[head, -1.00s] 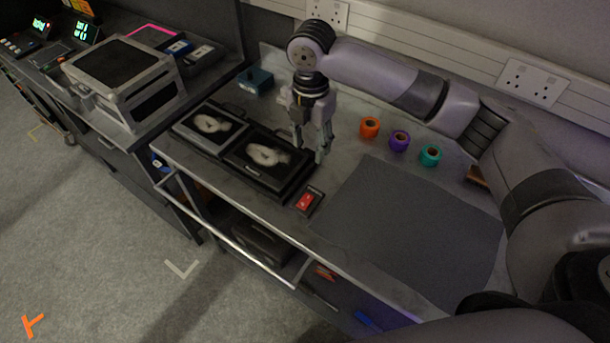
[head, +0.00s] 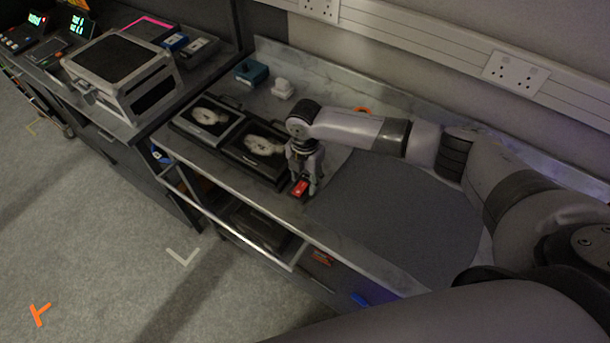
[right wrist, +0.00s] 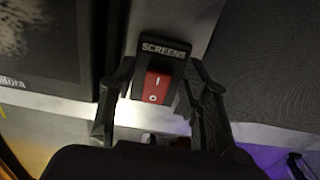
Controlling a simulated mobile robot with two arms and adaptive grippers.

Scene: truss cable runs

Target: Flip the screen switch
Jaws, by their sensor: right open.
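The screen switch (head: 299,188) is a red rocker in a small black box on the worktop, right of the two screens. In the right wrist view the red rocker (right wrist: 157,86) shows "I" and "O" marks under a label reading "SCREENS". My right gripper (head: 303,190) is open and points down over the switch. In the right wrist view its two fingers (right wrist: 160,105) stand either side of the switch box; I cannot tell if they touch it. Two black screens, left (head: 208,118) and right (head: 252,154), both show a pale image. My left gripper is not in view.
A grey mat (head: 395,215) lies right of the switch. A teal box (head: 251,72) and a white plug-like block (head: 283,88) stand behind the screens. A metal rail (head: 225,225) runs along the worktop's front. A silver case (head: 120,75) stands on the left bench.

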